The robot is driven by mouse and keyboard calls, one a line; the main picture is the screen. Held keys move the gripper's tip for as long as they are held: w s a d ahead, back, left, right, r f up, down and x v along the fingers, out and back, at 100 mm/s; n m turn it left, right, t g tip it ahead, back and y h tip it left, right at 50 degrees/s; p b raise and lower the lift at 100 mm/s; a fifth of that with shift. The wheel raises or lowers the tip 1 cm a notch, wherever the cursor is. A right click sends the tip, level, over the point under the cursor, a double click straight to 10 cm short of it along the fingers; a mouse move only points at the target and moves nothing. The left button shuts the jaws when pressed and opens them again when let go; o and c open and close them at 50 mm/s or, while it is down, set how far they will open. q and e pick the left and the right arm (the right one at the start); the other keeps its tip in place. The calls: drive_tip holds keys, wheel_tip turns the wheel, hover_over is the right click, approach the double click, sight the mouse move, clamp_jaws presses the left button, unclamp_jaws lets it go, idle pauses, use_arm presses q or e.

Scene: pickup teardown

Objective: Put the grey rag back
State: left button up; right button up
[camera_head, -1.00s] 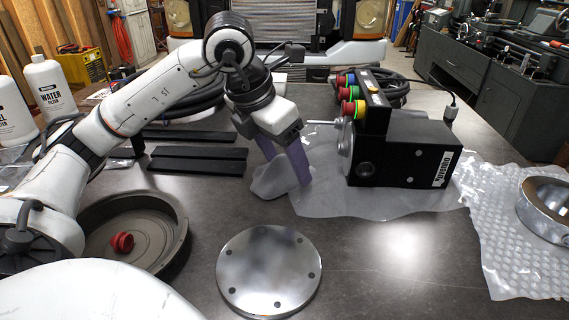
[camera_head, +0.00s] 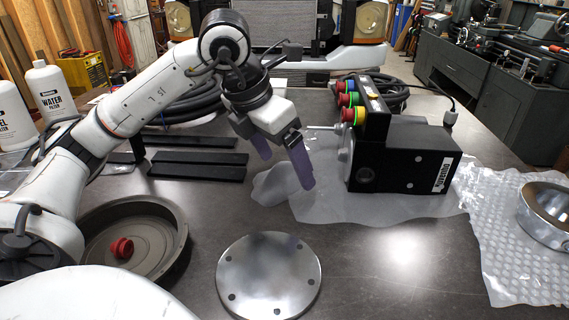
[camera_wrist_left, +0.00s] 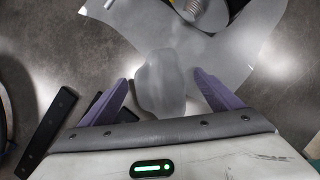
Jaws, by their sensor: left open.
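The grey rag (camera_head: 274,187) lies low and crumpled on the dark table, left of the black control box, against the edge of a pale sheet. In the left wrist view the rag (camera_wrist_left: 160,84) shows between and beyond the two purple fingers. My left gripper (camera_head: 284,169) is open and empty, just above the rag. Its fingertips (camera_wrist_left: 161,79) stand apart to either side of the rag in the wrist view, with a gap to it. The fingers hide part of the rag in the head view. My right gripper is not in view.
The black box (camera_head: 405,160) with coloured buttons stands close right of the gripper on a pale sheet (camera_head: 400,207). A round metal plate (camera_head: 269,275) lies in front. A round pan (camera_head: 160,232) with a red knob and dark bars (camera_head: 197,166) are left. Bubble wrap (camera_head: 500,235) lies right.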

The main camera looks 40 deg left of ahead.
use_arm(q)
drive_tip(key=p+v, duration=0.2)
drive_tip(key=v, duration=0.8)
drive_tip(key=shift+r, duration=0.25)
drive_tip(key=shift+s, duration=0.1)
